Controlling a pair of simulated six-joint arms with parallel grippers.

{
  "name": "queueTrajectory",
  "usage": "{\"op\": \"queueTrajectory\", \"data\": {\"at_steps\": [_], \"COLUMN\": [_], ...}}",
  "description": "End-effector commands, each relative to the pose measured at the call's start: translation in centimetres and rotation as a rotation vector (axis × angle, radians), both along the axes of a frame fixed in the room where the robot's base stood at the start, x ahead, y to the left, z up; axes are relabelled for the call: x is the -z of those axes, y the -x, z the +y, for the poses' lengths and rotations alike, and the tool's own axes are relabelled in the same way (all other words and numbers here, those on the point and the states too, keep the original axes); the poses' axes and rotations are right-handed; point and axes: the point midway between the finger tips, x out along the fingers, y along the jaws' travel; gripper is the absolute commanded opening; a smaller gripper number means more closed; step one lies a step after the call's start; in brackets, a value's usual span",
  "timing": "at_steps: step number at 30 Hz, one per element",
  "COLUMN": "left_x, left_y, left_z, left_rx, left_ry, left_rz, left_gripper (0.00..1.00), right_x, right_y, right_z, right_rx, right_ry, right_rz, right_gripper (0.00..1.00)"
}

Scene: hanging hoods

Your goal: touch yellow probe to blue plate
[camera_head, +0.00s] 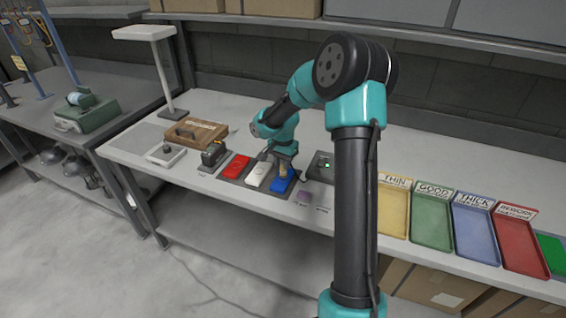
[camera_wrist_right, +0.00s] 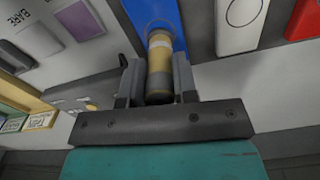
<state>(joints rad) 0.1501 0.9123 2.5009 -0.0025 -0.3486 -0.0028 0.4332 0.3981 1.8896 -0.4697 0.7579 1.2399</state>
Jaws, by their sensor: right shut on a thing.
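The yellow probe (camera_wrist_right: 159,66) is a short yellow cylinder with a clear or pale tip, held between the fingers of my right gripper (camera_wrist_right: 156,80). In the head view my right gripper (camera_head: 281,170) points down over the blue plate (camera_head: 279,184). The blue plate also shows in the right wrist view (camera_wrist_right: 133,9), just beyond the probe's tip. The tip overlaps the blue plate in the wrist view; I cannot tell whether they touch. My left gripper is not in view.
A white plate (camera_head: 257,176) and a red plate (camera_head: 236,167) lie left of the blue one. A dark box with a green light (camera_head: 321,165) stands to the right. Yellow, green (camera_head: 432,217), blue and red trays line the bench's right side. A lamp (camera_head: 146,34) stands at left.

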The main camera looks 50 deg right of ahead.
Motion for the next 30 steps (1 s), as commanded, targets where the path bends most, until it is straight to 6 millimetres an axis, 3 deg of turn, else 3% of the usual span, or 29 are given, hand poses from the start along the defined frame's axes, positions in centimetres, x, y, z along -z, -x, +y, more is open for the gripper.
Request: {"op": "queueTrajectory", "data": {"at_steps": [30], "left_x": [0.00], "left_y": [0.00], "left_z": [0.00], "left_rx": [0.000], "left_ry": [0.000], "left_rz": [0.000], "left_gripper": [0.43], "right_x": [0.73], "right_y": [0.00], "right_z": [-0.01], "right_rx": [0.000], "right_ry": [0.000], "right_rz": [0.000], "right_gripper": [0.03]}}
